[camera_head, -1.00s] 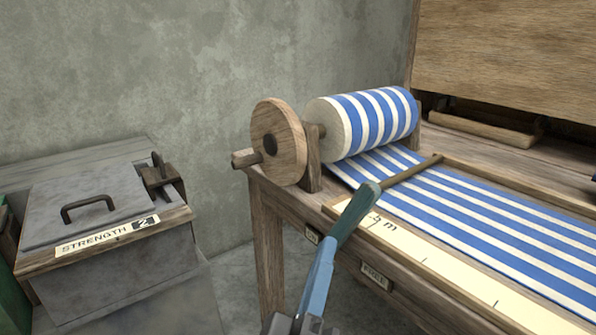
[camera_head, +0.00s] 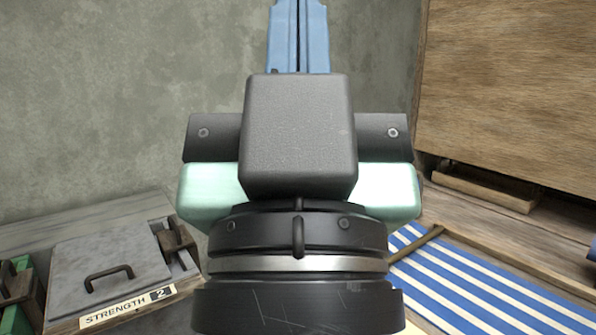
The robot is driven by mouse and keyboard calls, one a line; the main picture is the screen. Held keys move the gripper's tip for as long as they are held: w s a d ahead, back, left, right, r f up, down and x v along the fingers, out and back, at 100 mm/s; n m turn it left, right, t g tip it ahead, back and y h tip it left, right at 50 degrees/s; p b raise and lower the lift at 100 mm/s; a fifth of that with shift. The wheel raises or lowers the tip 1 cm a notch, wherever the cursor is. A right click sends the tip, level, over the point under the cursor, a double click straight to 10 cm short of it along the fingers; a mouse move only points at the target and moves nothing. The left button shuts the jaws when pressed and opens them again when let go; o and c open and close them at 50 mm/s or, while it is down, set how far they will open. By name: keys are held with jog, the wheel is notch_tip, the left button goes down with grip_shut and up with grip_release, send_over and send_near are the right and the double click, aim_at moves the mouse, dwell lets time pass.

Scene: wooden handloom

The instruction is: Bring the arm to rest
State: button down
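My gripper (camera_head: 299,12) fills the middle of the view, close to the camera and pointing up. Its two blue fingers lie side by side with only a thin dark seam between them, so it looks shut. The fingertips run out of the top edge, so I cannot see whether anything is between them. My dark wrist and pale green gripper body hide the middle of the scene. The gripper shows against the wall, clear of the loom.
Striped blue and white cloth (camera_head: 470,285) lies on the loom at the lower right. The cloth roll is hidden. A wooden panel (camera_head: 510,90) stands at upper right. A grey box (camera_head: 110,255) labelled STRENGTH 2 sits lower left, beside a green item (camera_head: 15,290).

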notch_tip(320, 180, up, 28)
jog(key=p, duration=2.5)
jog(key=shift+f, duration=0.2)
